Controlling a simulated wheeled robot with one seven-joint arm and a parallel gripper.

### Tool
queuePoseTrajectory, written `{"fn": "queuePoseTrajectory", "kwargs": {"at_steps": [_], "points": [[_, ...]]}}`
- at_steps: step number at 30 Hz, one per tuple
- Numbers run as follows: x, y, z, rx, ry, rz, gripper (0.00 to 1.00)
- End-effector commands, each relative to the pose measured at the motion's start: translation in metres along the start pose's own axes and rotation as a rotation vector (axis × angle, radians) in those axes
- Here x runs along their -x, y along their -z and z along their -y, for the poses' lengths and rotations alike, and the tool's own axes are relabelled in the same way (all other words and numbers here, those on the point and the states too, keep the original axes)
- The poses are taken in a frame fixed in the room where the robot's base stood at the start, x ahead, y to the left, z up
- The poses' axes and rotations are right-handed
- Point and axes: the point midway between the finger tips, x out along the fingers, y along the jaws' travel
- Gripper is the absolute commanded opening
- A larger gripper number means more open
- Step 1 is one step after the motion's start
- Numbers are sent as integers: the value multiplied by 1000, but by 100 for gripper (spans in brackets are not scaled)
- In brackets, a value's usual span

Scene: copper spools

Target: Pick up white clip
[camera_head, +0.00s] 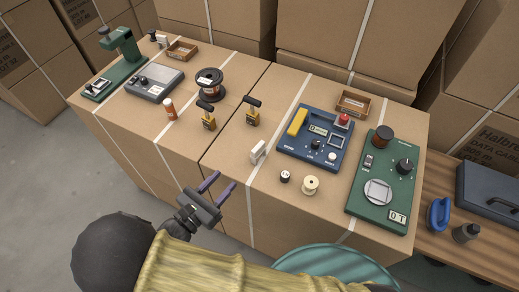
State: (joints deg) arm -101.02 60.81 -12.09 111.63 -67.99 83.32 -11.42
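The white clip (258,152) is a small pale block-like piece. It stands on the cardboard box top near the front edge, left of two small spools. My gripper (221,184) is in front of the box stack, left of and nearer than the clip. Its two purple fingers are spread apart with nothing between them. The gripper is apart from the clip, and the clip is in plain view.
A blue control box (315,137), a dark small spool (285,176) and a cream spool (310,185) lie right of the clip. Two yellow-black tools (252,111) (207,115) stand behind it. A green device (385,180) is at right. Bare cardboard surrounds the clip's left side.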

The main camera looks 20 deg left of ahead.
Motion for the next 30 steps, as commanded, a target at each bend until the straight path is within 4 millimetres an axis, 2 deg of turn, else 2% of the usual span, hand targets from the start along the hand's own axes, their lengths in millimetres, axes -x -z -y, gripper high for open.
{"fn": "queuePoseTrajectory", "kwargs": {"at_steps": [5,8,24,30], "points": [[-4,0,0,0,3,-2,40],[-14,0,1,0,5,-2,40],[-112,0,4,0,15,-3,40],[-126,1,3,0,10,-4,40]]}}
